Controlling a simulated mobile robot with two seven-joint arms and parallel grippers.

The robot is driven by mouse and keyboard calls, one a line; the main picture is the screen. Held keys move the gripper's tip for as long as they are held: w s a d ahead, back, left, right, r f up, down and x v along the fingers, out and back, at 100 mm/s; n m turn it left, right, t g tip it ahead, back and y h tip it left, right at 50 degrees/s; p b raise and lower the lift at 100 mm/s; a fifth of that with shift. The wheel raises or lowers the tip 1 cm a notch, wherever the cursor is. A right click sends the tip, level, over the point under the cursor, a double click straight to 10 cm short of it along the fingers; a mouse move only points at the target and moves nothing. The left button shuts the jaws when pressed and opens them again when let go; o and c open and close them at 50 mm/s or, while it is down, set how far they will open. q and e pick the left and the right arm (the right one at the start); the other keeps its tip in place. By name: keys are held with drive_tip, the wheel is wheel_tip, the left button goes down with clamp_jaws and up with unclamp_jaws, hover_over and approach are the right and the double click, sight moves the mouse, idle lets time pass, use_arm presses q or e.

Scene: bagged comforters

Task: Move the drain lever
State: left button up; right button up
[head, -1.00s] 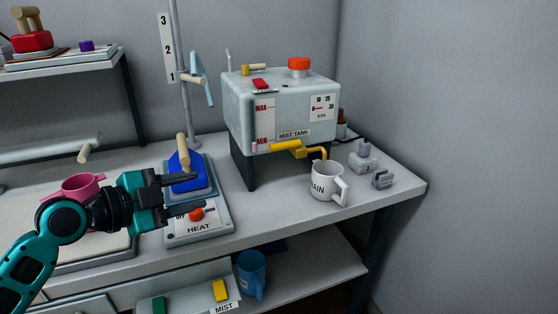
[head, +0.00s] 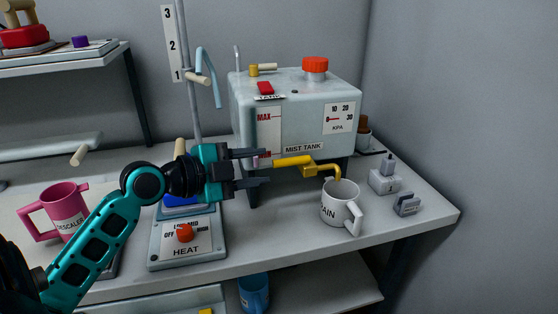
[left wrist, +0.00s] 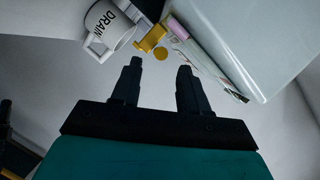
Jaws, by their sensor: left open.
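The yellow drain lever (head: 294,161) sticks out to the left from the front of the mist tank (head: 300,118), beside a yellow spout (head: 328,168). My left gripper (head: 267,167) is open and empty, its fingers pointing right, close to the lever's left end. In the head view I cannot tell whether they touch. In the left wrist view the lever (left wrist: 152,38) lies beyond the open fingers (left wrist: 157,85), apart from them. The white DRAIN mug (head: 340,206) stands under the spout and also shows in the left wrist view (left wrist: 108,24). My right gripper is out of view.
The HEAT plate (head: 187,241) with a red knob is below my left gripper. A pink mug (head: 64,212) stands at the left. Small grey blocks (head: 384,180) lie right of the DRAIN mug. A blue mug (head: 254,292) sits on the lower shelf.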

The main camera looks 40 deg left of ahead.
sight(274, 164)
use_arm(q)
drive_tip(key=shift+x, duration=2.95)
drive_tip(key=shift+c, duration=0.2)
clamp_jaws()
